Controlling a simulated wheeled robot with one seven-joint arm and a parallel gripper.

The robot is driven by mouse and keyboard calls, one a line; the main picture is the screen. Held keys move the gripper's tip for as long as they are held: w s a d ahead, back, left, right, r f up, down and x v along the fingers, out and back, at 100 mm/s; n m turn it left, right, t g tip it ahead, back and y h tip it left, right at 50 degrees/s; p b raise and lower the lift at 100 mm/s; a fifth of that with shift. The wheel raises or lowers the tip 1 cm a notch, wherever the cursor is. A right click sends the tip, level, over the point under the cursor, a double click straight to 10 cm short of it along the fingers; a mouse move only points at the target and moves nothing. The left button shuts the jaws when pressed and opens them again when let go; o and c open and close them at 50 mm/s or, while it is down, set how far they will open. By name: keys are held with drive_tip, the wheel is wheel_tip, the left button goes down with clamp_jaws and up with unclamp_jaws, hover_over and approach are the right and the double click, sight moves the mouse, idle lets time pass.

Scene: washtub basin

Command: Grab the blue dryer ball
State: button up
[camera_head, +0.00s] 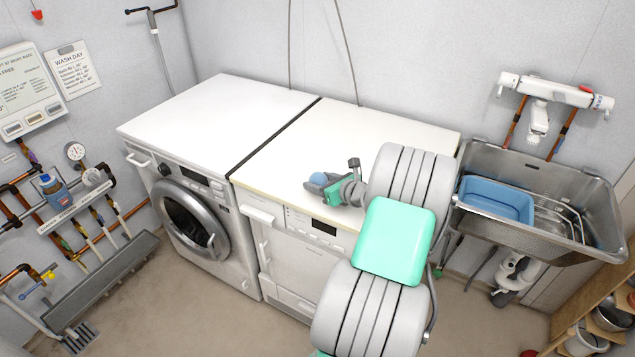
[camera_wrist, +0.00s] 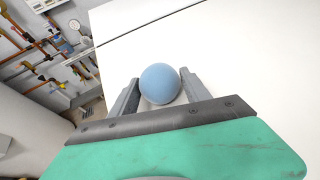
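The blue dryer ball (camera_wrist: 160,83) is a matte light-blue sphere near the front edge of the white top of the right-hand machine. In the wrist view it sits between the two grey fingers of my gripper (camera_wrist: 160,92), with a gap visible on its right side and a narrower gap on its left. My gripper is open around the ball. In the head view the ball (camera_head: 319,179) shows only partly, behind the dark fingers of my gripper (camera_head: 322,183).
The white machine top (camera_head: 290,150) is otherwise clear. A front-loading washer (camera_head: 190,215) stands to the left. A steel sink (camera_head: 590,225) with a blue tub (camera_head: 497,200) is at the right.

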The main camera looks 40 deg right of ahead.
drive_tip(key=c, duration=0.9)
drive_tip(key=shift+c, duration=0.2)
